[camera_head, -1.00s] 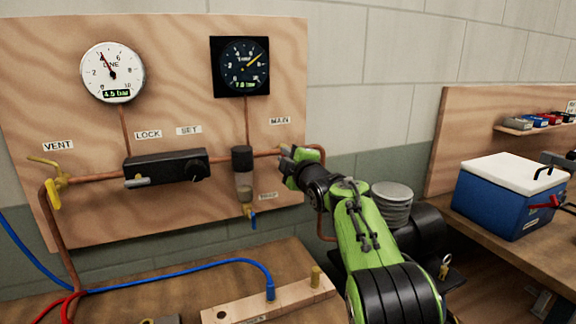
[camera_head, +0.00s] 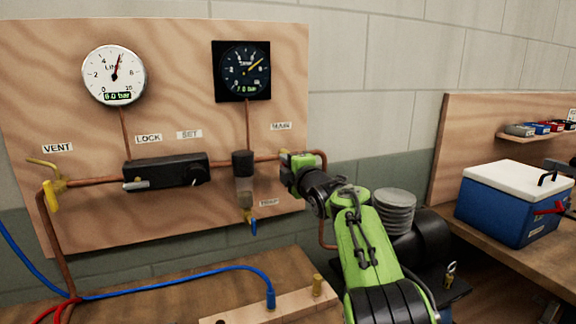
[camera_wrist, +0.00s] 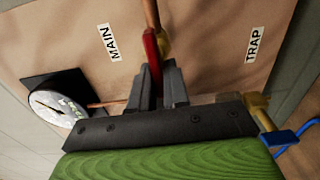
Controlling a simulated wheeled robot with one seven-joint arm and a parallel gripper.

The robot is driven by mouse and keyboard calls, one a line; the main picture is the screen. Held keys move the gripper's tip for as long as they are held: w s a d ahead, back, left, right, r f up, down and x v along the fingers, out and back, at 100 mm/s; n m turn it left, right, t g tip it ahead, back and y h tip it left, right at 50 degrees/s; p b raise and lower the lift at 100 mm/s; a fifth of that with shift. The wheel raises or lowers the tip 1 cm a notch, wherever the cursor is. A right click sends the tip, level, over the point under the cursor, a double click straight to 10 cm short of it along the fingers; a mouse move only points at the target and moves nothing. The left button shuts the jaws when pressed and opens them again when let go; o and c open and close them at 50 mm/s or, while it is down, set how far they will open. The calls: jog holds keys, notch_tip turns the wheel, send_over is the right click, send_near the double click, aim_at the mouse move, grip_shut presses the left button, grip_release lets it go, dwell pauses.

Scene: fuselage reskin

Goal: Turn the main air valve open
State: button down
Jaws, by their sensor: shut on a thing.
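The main air valve shows in the wrist view as a red lever (camera_wrist: 151,52) beside a brass body (camera_wrist: 165,44) on the copper pipe (camera_wrist: 151,12), near the MAIN label (camera_wrist: 109,42). My gripper (camera_wrist: 157,72) is shut on the red lever, its dark fingers on either side of the lever's end. In the head view my gripper (camera_head: 291,164) is at the pipe below the MAIN label (camera_head: 281,126) and hides most of the valve. The white line gauge (camera_head: 114,75) reads about 6.0 bar. The dark gauge (camera_head: 242,71) reads about 7.0 bar.
The board also holds a black regulator (camera_head: 165,170), a filter bowl (camera_head: 243,180) with a blue-handled trap valve (camera_head: 252,224), and a yellow vent valve (camera_head: 52,190). A blue hose (camera_head: 180,274) crosses the bench. A blue cooler (camera_head: 510,207) stands at right.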

jog(key=shift+f, duration=0.1)
jog(key=c, duration=1.2)
grip_release()
jog(key=b+v, duration=0.3)
jog(key=v, duration=1.2)
jog(key=shift+s, duration=0.4)
jog(key=shift+d, duration=0.1)
